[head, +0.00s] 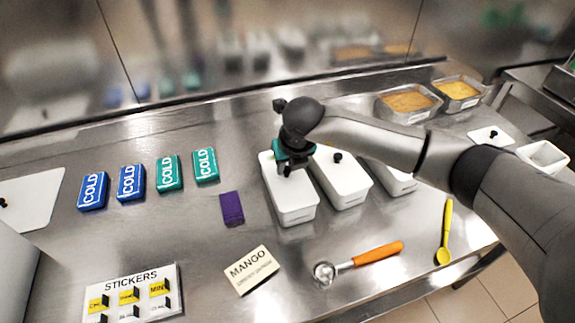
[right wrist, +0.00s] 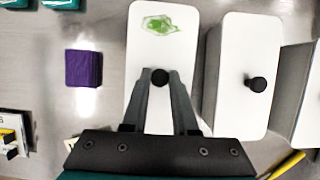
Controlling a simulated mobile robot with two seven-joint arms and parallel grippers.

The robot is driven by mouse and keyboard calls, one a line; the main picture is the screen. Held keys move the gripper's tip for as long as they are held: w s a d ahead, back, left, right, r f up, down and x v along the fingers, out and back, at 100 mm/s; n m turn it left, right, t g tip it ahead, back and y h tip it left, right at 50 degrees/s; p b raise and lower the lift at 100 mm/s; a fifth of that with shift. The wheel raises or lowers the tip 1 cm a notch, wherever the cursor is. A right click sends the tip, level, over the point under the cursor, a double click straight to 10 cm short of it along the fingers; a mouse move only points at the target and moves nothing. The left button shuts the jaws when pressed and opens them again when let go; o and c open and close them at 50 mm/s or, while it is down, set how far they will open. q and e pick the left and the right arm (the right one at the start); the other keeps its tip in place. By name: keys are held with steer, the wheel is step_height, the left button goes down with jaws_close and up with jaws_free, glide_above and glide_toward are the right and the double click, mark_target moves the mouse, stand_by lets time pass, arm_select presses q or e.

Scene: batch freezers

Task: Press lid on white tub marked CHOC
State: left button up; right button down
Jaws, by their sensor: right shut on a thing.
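Three white tubs stand in a row at mid counter. The left tub (head: 295,214) has a white lid (right wrist: 185,50) on it, with a black knob and a green smear. My right gripper (head: 287,170) is above this tub, its fingers shut on the lid's black knob (right wrist: 160,77). The middle tub (head: 348,194) also has a lid with a black knob (right wrist: 256,84). The right tub (head: 398,182) is partly hidden by my right arm. I cannot read a CHOC mark on any tub. My left gripper is not in view.
Blue and teal COLD packs (head: 131,182) and a purple block (head: 231,208) lie left. A MANGO card (head: 251,270), orange-handled scoop (head: 376,254), yellow spoon (head: 446,230) and STICKERS board (head: 130,284) lie in front. A loose lid (head: 484,139) and open tub (head: 545,160) are right.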

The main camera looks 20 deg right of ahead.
steer(key=c, duration=0.6)
jaws_free()
steer(key=shift+o, duration=0.2)
steer(key=o, duration=0.4)
steer(key=shift+o, duration=0.2)
steer(key=shift+r, duration=0.15)
steer(key=shift+r+p, duration=2.25)
steer(key=shift+r, duration=1.1)
